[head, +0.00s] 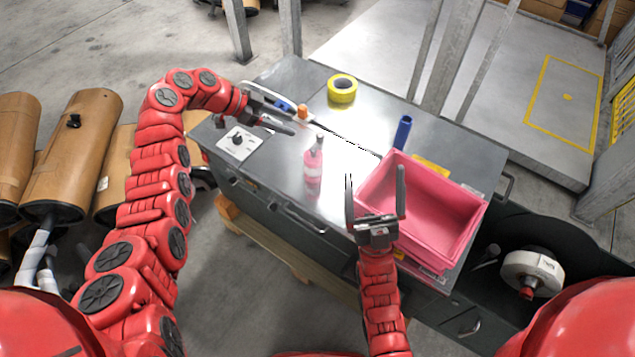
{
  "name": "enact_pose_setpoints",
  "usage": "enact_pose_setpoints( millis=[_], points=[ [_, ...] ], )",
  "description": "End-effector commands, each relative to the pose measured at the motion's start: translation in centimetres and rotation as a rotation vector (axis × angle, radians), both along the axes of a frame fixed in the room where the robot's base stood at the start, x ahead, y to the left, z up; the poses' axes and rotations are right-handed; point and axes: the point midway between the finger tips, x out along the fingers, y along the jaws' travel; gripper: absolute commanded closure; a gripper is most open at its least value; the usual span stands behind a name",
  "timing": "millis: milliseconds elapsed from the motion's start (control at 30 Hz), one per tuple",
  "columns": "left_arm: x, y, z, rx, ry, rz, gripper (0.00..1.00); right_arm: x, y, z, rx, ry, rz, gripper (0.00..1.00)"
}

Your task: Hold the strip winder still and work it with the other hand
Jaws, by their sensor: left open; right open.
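No thing here is clearly the strip winder. A white panel with a black knob (238,141) is on the left end of the grey metal workbench (330,120). A white round device with a red end (531,273) sits in the dark recess at the lower right. My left gripper (290,116) is open over the bench's left part, close to a blue and orange item (301,111) partly hidden by it. My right gripper (375,180) is open and appears empty, its fingers pointing away over the near-left side of the pink bin.
A pink bin (458,203) stands on the bench's right part. A pink bottle (313,163) stands mid-bench, between the grippers. A yellow tape roll (342,89) and a blue cylinder (402,131) are farther back. Metal posts (437,60) rise behind the bench.

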Motion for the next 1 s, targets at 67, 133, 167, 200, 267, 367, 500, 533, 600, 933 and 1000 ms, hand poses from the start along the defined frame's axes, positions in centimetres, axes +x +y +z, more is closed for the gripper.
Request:
enact_pose_setpoints(
  millis=[67, 133, 167, 200, 267, 367, 500, 533, 600, 933, 1000],
  points=[
    [0.0, 0.0, 0.0, 0.000, -0.001, 0.001, 0.50, 2.5, 2.1, -0.4, -0.013, 0.120, 0.023, 0.00],
    [0.0, 0.0, 0.0, 0.000, 0.000, 0.001, 0.50, 4.7, 3.8, -1.3, -0.033, 0.237, 0.036, 0.00],
    [0.0, 0.0, 0.0, 0.000, 0.000, 0.001, 0.50, 5.6, 4.4, -1.7, -0.039, 0.285, 0.039, 0.00],
    [0.0, 0.0, 0.0, 0.000, 0.000, 0.002, 0.50, 6.6, 5.2, -2.3, -0.050, 0.349, 0.043, 0.00],
    [0.1, 0.0, 0.0, 0.000, 0.000, 0.002, 0.50, 8.0, 6.4, -3.4, -0.067, 0.448, 0.047, 0.00],
    [0.1, 0.0, 0.0, 0.000, 0.000, 0.002, 0.50, 9.9, 7.8, -5.5, -0.090, 0.617, 0.046, 0.00],
    [0.1, 0.0, 0.0, 0.000, -0.001, 0.003, 0.50, 11.4, 9.1, -9.1, -0.121, 0.854, 0.034, 0.00],
    [0.1, 0.0, 0.0, 0.000, -0.001, 0.003, 0.50, 11.6, 9.3, -9.9, -0.125, 0.906, 0.030, 0.00],
    [0.1, 0.0, 0.0, 0.000, -0.001, 0.003, 0.50, 11.7, 9.5, -12.0, -0.135, 1.028, 0.020, 0.00],
    [0.1, 0.0, 0.0, 0.000, 0.000, 0.004, 0.50, 9.8, 8.8, -18.7, -0.144, 1.414, -0.019, 0.00],
    [0.1, 0.0, 0.0, 0.000, 0.000, 0.004, 0.50, 9.5, 8.7, -19.3, -0.143, 1.445, -0.022, 0.00]
  ],
)
